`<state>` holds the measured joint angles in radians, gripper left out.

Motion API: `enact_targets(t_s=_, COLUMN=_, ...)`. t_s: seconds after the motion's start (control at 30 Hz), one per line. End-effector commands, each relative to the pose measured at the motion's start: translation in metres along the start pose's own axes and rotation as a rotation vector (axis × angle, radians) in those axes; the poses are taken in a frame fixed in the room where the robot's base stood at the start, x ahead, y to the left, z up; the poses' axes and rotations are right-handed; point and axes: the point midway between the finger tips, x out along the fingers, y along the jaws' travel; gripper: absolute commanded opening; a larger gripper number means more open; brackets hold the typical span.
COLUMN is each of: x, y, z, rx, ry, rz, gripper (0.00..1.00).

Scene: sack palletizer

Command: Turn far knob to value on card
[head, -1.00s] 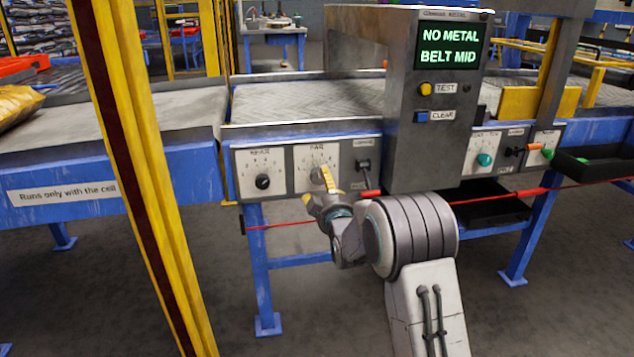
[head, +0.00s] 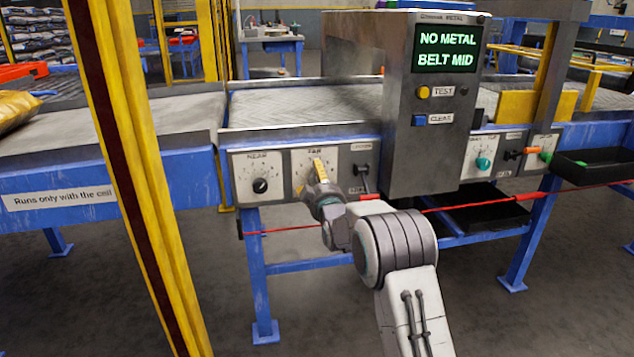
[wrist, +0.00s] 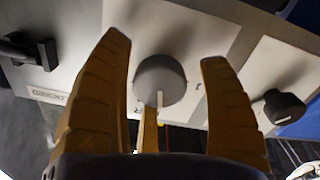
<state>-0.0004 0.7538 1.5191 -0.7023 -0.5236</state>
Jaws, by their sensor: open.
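The far knob (wrist: 160,82) is a grey round knob with a pale pointer line, on a light panel. In the wrist view it sits between the spread fingers of my gripper (wrist: 166,70), with space on both sides. The pointer runs toward the bottom of that view. In the head view my gripper (head: 319,170) is in front of the panel marked FAR (head: 302,160) and hides the knob; its scale is too small to read. The near knob (head: 260,185) is black, to the left; it also shows at right in the wrist view (wrist: 283,106). I see no card.
A black lever (head: 363,180) is just right of the far panel. The grey metal-detector housing (head: 400,150) juts out further right. A red cord (head: 470,206) runs along the front, below the knobs. A yellow post (head: 140,180) stands at left.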

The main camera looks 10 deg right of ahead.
Motion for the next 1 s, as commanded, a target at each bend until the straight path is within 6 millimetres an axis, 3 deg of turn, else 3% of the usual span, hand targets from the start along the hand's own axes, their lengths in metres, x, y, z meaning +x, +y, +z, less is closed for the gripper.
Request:
enact_targets(t_s=0.2, x=0.0, y=0.0, z=0.0001, rx=0.0, ry=0.0, rz=0.0, gripper=0.71)
enact_targets(t_s=0.87, x=-0.0001, y=0.0, z=0.0, rx=0.0, ry=0.0, rz=0.0, gripper=0.12)
enact_targets(t_s=1.0, x=-0.0001, y=0.0001, z=0.0, rx=0.005, ry=0.0, rz=0.0, gripper=0.12)
